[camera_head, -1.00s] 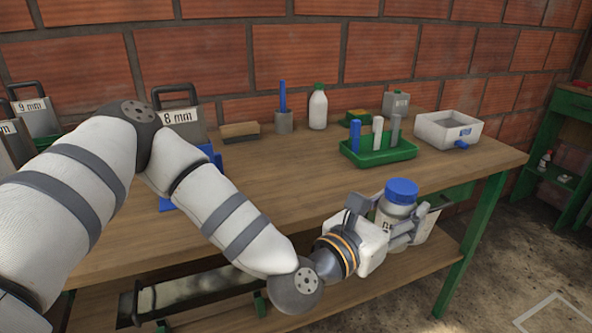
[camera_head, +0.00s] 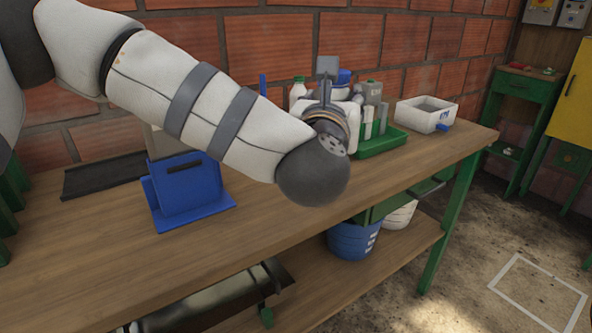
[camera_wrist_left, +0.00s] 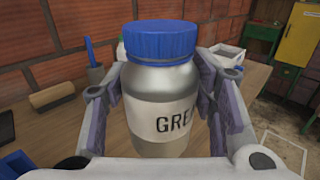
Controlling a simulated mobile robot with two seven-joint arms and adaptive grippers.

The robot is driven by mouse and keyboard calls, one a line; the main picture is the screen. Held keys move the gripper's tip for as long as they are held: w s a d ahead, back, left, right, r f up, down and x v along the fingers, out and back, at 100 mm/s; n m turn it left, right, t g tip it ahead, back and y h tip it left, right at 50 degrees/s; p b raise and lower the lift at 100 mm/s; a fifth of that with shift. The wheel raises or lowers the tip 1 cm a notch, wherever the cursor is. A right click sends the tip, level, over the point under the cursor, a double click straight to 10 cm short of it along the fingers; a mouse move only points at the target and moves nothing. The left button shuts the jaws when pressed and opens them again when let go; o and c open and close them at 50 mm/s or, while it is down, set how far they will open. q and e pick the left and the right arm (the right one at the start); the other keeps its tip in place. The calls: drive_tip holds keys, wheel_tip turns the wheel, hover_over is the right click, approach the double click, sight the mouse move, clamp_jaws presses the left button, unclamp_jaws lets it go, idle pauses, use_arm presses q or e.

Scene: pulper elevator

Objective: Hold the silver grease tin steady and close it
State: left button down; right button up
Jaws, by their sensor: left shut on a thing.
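The silver grease tin (camera_wrist_left: 155,83) stands between the fingers of my left gripper in the left wrist view. It has a blue ribbed lid (camera_wrist_left: 160,40) on top and a white label whose visible letters read "GRE". The tin looks upright in that view. I cannot tell how tightly the lid sits. My left gripper (camera_head: 340,93) is shut on the tin's body, with a finger on each side. In the head view the wrist hides most of the tin, and the blue lid shows (camera_head: 344,76) above it. My right gripper is not in view.
A green tray (camera_head: 385,149) with upright pieces stands behind my left wrist. A white box (camera_head: 420,119) is to its right. A blue stand (camera_head: 188,190) is on the left. The front of the wooden bench (camera_head: 270,235) is clear. A blue bucket (camera_head: 353,241) sits below.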

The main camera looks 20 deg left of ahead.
use_arm(q)
drive_tip(key=w+a+f+b, duration=0.1)
drive_tip(key=w+a+f, duration=0.7)
drive_tip(key=w+f, duration=0.1)
drive_tip(key=shift+w, duration=0.75)
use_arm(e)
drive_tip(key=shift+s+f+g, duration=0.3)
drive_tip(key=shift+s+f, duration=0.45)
use_arm(q)
drive_tip(key=f, duration=0.4)
drive_tip(key=shift+w+a+b, duration=0.25)
drive_tip(key=shift+w+b, duration=0.1)
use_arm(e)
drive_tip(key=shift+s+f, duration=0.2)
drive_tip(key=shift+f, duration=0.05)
